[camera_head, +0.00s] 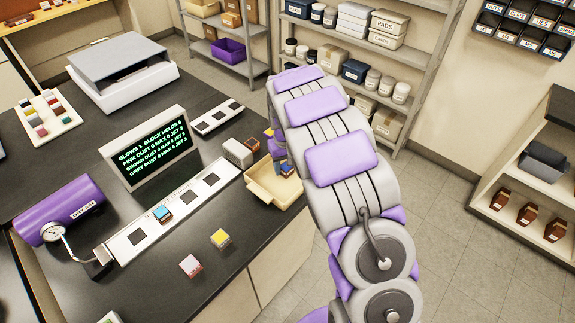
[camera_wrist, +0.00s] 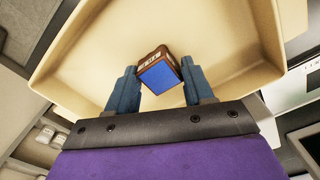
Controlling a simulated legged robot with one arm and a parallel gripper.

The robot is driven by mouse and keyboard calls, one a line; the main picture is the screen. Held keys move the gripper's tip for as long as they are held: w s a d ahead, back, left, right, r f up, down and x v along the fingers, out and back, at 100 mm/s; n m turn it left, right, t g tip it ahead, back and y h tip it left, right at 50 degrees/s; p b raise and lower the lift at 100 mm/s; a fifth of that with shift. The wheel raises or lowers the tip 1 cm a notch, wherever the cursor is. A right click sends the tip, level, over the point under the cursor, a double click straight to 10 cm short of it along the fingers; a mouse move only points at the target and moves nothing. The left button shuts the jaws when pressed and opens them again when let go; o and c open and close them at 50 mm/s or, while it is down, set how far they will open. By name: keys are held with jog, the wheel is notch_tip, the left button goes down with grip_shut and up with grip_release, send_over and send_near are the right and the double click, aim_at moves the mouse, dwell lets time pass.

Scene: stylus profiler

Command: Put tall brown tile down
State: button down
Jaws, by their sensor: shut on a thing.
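The brown tile (camera_wrist: 150,58) has a blue face and pale marks on one side. In the wrist view it sits tilted between the two blue-grey fingers of my gripper (camera_wrist: 159,82), which is shut on it. Behind it is the inside of a cream tray (camera_wrist: 80,60). In the head view the tile (camera_head: 287,169) is at the end of my arm, over the tray (camera_head: 262,195). My gripper (camera_head: 279,150) is mostly hidden there by my arm. I cannot tell whether the tile touches the tray floor.
A white strip with dark square spots (camera_head: 130,241) holds a blue-topped block (camera_head: 162,213). A grey box (camera_head: 239,153), a text screen (camera_head: 150,148) and a purple cylinder (camera_head: 75,208) stand nearby.

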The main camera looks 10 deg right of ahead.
jog(key=shift+a, duration=0.1)
jog(key=c, duration=0.8)
grip_release()
jog(key=o, duration=0.4)
jog(key=shift+d, duration=1.15)
jog(key=shift+a+r, duration=0.15)
jog(key=shift+a, duration=0.6)
jog(key=shift+a+r, duration=0.2)
jog(key=shift+r, duration=0.1)
notch_tip(320, 180, up, 11)
jog(key=p, duration=0.3)
jog(key=s+d+r, duration=0.2)
jog(key=s+r, duration=0.3)
jog(key=s, duration=0.3)
jog(key=shift+m+g, duration=0.8)
jog(key=shift+g, duration=0.1)
jog(key=s+r, duration=0.1)
jog(key=s, duration=1)
jog(key=s+a+r, duration=0.1)
jog(key=s, duration=1)
jog(key=s+r, duration=0.1)
jog(key=s, duration=1.1)
jog(key=shift+s+a, duration=0.1)
jog(key=shift+a, duration=0.05)
